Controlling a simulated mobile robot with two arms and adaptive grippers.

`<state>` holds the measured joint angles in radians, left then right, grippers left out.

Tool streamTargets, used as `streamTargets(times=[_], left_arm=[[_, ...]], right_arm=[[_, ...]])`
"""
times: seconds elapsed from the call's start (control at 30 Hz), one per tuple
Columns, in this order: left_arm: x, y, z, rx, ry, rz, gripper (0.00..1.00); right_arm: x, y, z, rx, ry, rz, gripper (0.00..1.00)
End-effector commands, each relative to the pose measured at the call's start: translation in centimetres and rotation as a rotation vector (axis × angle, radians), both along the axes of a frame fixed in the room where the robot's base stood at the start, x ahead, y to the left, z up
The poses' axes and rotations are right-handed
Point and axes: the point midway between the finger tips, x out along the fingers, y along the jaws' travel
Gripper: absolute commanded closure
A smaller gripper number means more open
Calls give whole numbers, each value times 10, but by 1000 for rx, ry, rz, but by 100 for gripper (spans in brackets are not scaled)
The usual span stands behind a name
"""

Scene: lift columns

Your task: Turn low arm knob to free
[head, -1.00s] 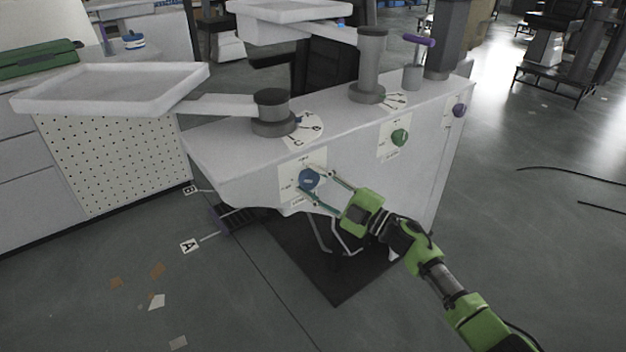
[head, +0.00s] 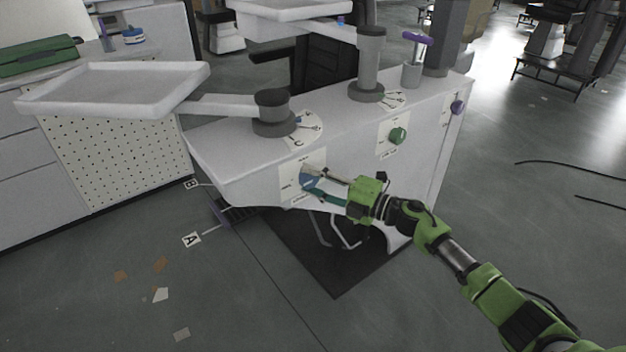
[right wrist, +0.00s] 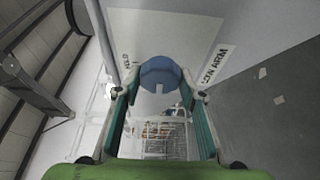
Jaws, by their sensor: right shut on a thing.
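The low arm knob (head: 308,179) is blue and sits on a white label plate (head: 289,183) on the front face of the white cabinet. In the right wrist view the blue knob (right wrist: 161,75) lies between the fingertips, beside a label reading "LOW ARM" (right wrist: 216,63). My right gripper (head: 318,181) is shut on the knob, with a finger on each side; it also shows in the right wrist view (right wrist: 160,95). The gripper partly hides the knob and label in the head view, and I cannot read the knob's setting. My left gripper is not in view.
The low arm (head: 235,106) carries a white tray (head: 110,88) out to the left above the cabinet (head: 235,150). Open floor lies in front and to the right.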

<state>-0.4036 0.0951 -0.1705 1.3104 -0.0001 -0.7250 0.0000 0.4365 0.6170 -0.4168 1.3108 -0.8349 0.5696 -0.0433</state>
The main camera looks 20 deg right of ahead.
Motion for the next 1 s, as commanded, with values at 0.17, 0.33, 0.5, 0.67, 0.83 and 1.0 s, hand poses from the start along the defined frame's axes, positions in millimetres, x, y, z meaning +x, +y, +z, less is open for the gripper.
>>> streamTargets(times=[0.17, 0.33, 0.5, 0.67, 0.83, 1.0], left_arm=[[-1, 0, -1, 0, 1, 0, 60], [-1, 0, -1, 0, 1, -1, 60], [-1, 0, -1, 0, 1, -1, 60], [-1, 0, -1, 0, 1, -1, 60], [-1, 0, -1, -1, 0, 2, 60], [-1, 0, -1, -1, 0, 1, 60]], right_arm=[[-1, 0, -2, -9, -2, 2, 85], [-1, 0, -2, -9, -2, 2, 85], [-1, 0, -2, -9, -1, 2, 47], [0, 0, -1, -7, -1, 1, 47], [-2, -2, -1, -7, -1, 0, 47], [-17, -16, -3, -9, 1, 0, 47]])
